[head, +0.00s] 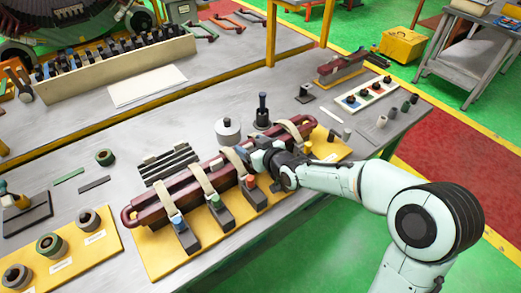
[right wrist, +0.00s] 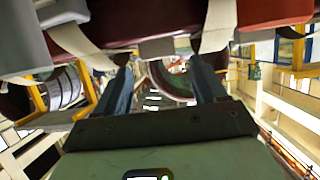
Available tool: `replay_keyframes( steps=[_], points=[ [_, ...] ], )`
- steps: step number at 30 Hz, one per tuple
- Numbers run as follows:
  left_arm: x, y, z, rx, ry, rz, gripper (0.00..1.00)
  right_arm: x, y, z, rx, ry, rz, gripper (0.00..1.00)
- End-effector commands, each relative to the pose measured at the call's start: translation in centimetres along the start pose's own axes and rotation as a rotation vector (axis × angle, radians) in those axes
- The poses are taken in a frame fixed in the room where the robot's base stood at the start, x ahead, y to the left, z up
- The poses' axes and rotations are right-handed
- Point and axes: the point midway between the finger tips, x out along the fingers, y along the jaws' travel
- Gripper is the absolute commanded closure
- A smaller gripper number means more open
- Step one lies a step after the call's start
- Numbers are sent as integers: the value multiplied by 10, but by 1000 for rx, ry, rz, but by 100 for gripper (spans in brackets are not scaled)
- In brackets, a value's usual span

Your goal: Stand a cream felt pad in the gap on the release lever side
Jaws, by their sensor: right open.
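The dark red coil bar (head: 150,214) lies along a yellow board (head: 165,262), with several cream straps (head: 168,200) over it. Clamp blocks with coloured tops, among them a red one (head: 250,181), stand along its near side; I cannot tell which is the release lever. My right gripper (head: 254,156) is at the bar's middle, between straps, and partly hides it. In the right wrist view its two fingers (right wrist: 160,75) are apart with nothing seen between them; the bar (right wrist: 120,22) and straps (right wrist: 72,38) are close above. I cannot make out a felt pad for certain. My left gripper is not in view.
Dark slotted strips (head: 170,162) and a white spool (head: 228,131) lie behind the bar. A dark post (head: 262,112) stands close behind my right gripper. A yellow board with rings (head: 68,255) is at the left.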

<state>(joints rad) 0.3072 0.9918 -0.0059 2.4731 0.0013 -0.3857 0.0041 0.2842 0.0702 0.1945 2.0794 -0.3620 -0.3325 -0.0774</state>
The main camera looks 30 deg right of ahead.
Motion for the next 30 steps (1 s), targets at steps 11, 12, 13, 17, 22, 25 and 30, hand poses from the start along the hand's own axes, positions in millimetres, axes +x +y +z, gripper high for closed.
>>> replay_keyframes(
  steps=[11,12,13,17,22,25,30],
  points=[
    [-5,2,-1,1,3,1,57,-74,0,-3,-3,3,2,29],
    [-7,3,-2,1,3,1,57,-82,-1,-3,-3,4,1,29],
    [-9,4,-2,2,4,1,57,-89,0,-3,-3,4,1,29],
    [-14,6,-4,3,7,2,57,-111,0,-3,-1,4,1,29],
    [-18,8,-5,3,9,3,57,-126,0,-1,-1,1,0,29],
    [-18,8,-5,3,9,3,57,-129,0,0,-1,0,0,29],
    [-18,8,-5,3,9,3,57,-129,0,0,0,-1,0,29]
  ],
)
